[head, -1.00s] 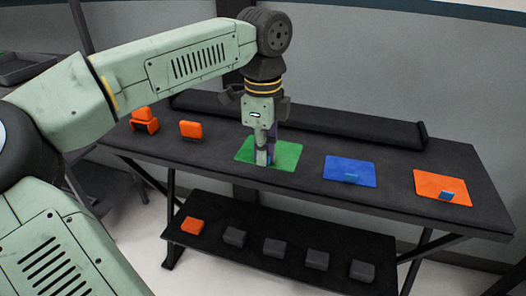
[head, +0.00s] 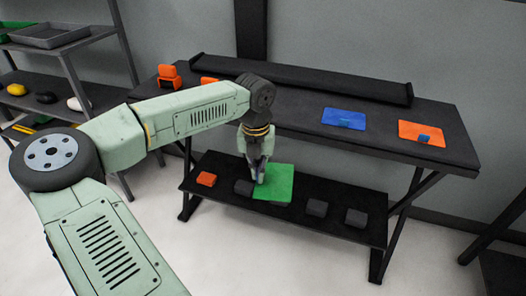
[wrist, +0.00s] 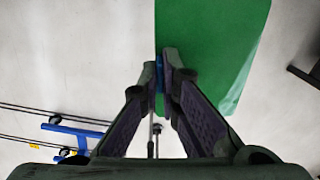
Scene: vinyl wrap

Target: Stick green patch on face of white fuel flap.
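My gripper (head: 260,180) is shut on the small blue tab (wrist: 159,76) at the edge of the green patch (head: 275,183). The patch is a flat green sheet, held off the table, and it covers part of the lower shelf in the head view. In the wrist view the green patch (wrist: 208,50) extends up and right from the fingertips over pale floor. A white rounded piece (head: 79,103) lies on the left rack beside a black and a yellow one; it may be the white fuel flap, but it is small and partly cut by the rack post.
The black table (head: 300,125) holds a blue patch (head: 343,118), an orange patch (head: 422,132) and orange blocks. The left rack (head: 100,92) has a grey tray on top. Pale floor in front is open.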

